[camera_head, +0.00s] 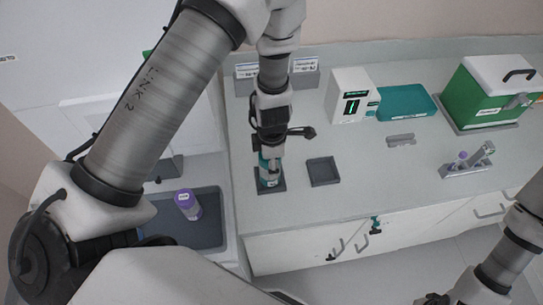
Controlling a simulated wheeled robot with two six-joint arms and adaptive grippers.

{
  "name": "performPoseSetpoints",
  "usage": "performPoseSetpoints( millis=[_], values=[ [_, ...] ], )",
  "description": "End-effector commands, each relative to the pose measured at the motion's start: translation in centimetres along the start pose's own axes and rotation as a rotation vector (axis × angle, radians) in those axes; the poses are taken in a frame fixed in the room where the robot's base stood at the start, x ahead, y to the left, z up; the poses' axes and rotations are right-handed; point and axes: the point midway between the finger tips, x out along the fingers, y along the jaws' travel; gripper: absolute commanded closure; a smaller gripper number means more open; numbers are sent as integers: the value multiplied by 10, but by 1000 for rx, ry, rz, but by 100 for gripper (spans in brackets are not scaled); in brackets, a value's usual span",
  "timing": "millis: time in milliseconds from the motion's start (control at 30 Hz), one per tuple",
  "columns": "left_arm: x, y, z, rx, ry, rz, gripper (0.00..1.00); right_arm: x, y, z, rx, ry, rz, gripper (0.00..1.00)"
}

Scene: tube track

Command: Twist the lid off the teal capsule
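The teal capsule (264,177) stands upright in a small dark square holder (278,187) near the counter's left front. My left gripper (268,154) points straight down over the capsule's top end and hides its lid. The fingers are small and dark here, so I cannot tell whether they are closed on the lid or only around it. My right arm comes in at the lower right. Its dark gripper (432,299) shows only partly at the bottom edge, away from the counter, and its fingers cannot be made out.
An empty dark square tray (324,172) lies just right of the holder. A purple-topped container (188,204) stands in a dark basin (208,232) at left. Behind are a white device (350,95), a teal box (406,102) and a green case (490,95). A grey rack (466,168) stands at right.

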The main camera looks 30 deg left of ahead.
Motion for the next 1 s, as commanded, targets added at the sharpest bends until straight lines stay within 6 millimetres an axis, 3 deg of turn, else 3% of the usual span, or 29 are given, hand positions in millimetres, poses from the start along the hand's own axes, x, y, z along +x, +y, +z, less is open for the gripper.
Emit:
performPoseSetpoints(
  millis=[133,300,467,1000],
  values=[
    [-3,0,-1,-168,2,-3,82,-16,0,0,0,0,0,60],
    [1,1,-1,-430,2,-3,82,-12,0,0,0,0,0,60],
    [-5,2,0,-420,-1,-2,82,-12,0,0,0,0,0,60],
    [-51,2,0,-417,0,-1,82,-12,0,0,0,0,0,60]
  ],
)
